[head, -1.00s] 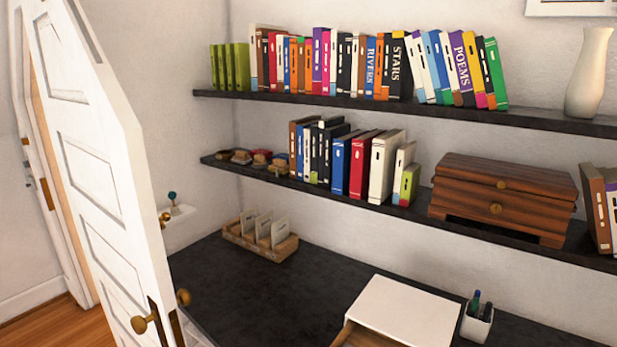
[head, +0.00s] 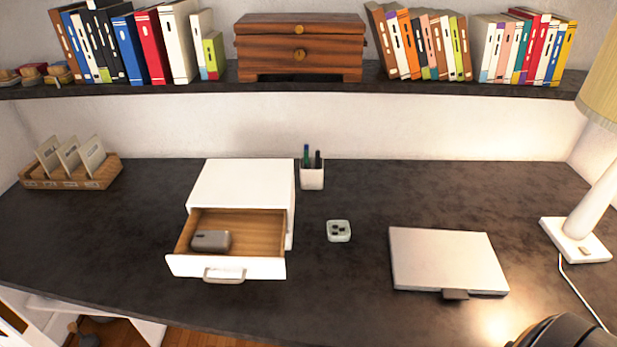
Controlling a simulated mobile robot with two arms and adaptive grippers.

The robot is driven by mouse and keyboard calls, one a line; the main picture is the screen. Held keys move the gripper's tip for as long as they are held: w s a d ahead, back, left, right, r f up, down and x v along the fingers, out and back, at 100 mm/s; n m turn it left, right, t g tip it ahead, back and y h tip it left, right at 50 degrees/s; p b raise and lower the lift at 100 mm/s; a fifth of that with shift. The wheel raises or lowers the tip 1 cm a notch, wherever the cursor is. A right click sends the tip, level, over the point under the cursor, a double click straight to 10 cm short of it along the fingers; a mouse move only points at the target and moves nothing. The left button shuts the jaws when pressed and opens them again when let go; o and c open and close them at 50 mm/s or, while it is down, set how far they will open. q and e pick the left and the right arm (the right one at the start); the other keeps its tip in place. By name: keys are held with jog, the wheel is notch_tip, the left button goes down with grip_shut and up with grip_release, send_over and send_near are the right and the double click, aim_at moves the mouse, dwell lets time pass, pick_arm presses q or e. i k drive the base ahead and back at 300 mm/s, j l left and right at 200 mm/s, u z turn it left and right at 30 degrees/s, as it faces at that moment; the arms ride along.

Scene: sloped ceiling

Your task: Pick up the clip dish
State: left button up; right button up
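A small pale, square dish (head: 339,231) with a few dark pieces in it, which looks like the clip dish, sits on the dark desk (head: 150,225). It stands between the white drawer box and the closed silver laptop. Nothing covers it. Neither gripper shows clearly; a dark rounded part at the bottom right corner seems to be mine, and no fingers can be made out there.
The white box (head: 240,183) has its drawer (head: 225,267) open toward me, with a grey object (head: 211,241) inside. A pen cup (head: 312,176) stands behind the dish. A laptop (head: 447,260) and lamp (head: 585,235) are at right. A shelf (head: 210,87) runs above.

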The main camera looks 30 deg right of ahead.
aim_at(337, 230)
jog(key=j+z, duration=0.1)
jog(key=z, duration=1)
